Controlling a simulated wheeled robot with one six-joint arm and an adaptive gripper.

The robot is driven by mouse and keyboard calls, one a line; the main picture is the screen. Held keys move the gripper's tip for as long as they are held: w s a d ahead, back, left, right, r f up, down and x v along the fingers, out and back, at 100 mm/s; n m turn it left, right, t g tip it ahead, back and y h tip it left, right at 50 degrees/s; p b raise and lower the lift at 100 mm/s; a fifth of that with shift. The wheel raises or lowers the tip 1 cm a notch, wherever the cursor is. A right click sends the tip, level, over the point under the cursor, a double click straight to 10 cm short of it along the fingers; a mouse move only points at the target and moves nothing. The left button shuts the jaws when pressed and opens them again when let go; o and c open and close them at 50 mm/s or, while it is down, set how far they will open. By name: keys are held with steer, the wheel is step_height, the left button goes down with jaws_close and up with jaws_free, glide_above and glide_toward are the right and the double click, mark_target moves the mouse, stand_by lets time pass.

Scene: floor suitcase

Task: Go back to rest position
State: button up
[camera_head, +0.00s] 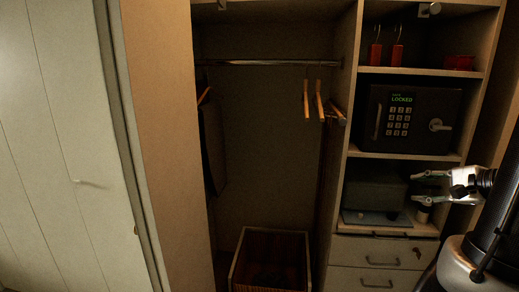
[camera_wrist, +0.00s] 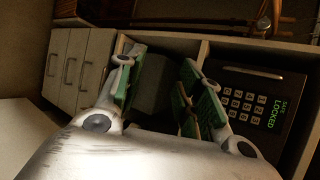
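My gripper (camera_head: 424,187) is at the right of the head view, in front of the shelf below the safe. Its two fingers are spread apart, and I see nothing held between them. In the wrist view my gripper (camera_wrist: 158,98) shows green pads on both fingers, open, with a dark box (camera_wrist: 152,84) on the shelf behind the gap. That dark box (camera_head: 372,192) sits on the lower shelf in the head view. I cannot tell whether the fingers touch anything.
A black safe (camera_head: 407,118) reading LOCKED stands on the shelf above. Drawers (camera_head: 375,252) are below. A wooden crate (camera_head: 241,262) stands on the wardrobe floor. Hangers (camera_head: 306,100) hang from a rail (camera_head: 265,63). A pale door (camera_head: 65,150) is at the left.

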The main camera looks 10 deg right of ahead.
steer(key=s+a+n+g+h, duration=0.1)
steer(key=s+a+n+g, duration=0.35)
steer(key=s, duration=0.25)
steer(key=s+a+n+g+h, duration=0.1)
steer(key=s+a+n+g, duration=0.2)
steer(key=s+n+g, duration=0.25)
steer(key=a+r+n+t+h, duration=0.1)
steer(key=a+r+n+t, duration=0.2)
steer(key=a+r+n, duration=0.2)
steer(key=r+n, duration=0.2)
steer(key=n, duration=0.1)
steer(key=shift+w+h, duration=0.4)
